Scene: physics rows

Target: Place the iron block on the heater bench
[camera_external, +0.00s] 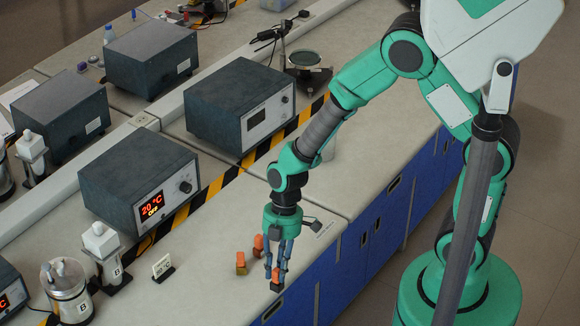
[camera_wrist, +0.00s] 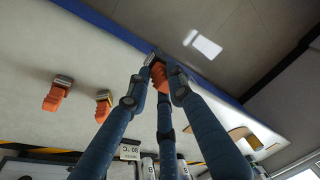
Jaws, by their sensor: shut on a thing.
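My gripper (camera_external: 281,266) points down near the front edge of the bench, its fingers closed around an orange grip with a dark metal block (camera_external: 277,284) below it. In the wrist view my gripper (camera_wrist: 161,80) holds the orange grip, with the grey block (camera_wrist: 152,58) beyond the fingertips. It looks like the iron block. I cannot tell whether it touches the bench top. I cannot tell for certain which thing is the heater bench; a dark box (camera_external: 135,180) with a red "20 °C" display stands behind and left.
Two more orange-gripped blocks stand close by: a yellowish one (camera_external: 241,268) and another (camera_external: 258,253) behind it. A small sign (camera_external: 162,267), a white-topped stand marked B (camera_external: 101,240) and a metal pot marked B (camera_external: 68,298) are at left. The bench top between them is clear.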

